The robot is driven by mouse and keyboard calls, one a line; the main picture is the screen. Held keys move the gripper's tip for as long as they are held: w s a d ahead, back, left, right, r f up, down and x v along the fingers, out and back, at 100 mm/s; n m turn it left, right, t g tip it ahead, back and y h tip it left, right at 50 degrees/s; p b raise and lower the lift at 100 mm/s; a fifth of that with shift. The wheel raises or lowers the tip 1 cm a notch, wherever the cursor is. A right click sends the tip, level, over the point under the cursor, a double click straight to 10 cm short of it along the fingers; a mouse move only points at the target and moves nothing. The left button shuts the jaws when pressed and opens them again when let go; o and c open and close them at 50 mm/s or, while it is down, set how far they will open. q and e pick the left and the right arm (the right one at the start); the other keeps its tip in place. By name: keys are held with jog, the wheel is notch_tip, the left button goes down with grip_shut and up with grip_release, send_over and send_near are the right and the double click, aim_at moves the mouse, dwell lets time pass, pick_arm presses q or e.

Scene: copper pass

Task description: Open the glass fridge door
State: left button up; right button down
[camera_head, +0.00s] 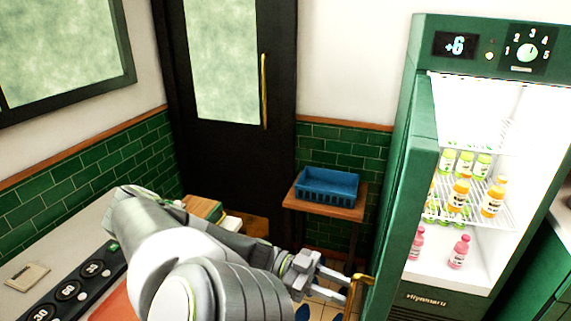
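The green fridge (480,23) stands at the right with its lit interior exposed. Its green-framed door (402,190) is swung out toward me and shows nearly edge-on. A brass handle (356,292) is on the door's near side, low in the view. My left gripper (345,289) is just left of the handle, with its two fingers apart and their tips close to it. I cannot tell whether the fingertips touch the handle. My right gripper is not in view.
Bottles (462,192) stand on the fridge shelves. A blue crate (328,185) sits on a small wooden table (325,208) left of the fridge. A dark door (225,150) is behind. A counter (75,235) with a black dial panel (68,290) lies at left.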

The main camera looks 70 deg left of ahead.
pick_arm(q)
jog(key=v, duration=1.4)
jog(key=shift+b, duration=0.35)
jog(key=shift+d, duration=0.1)
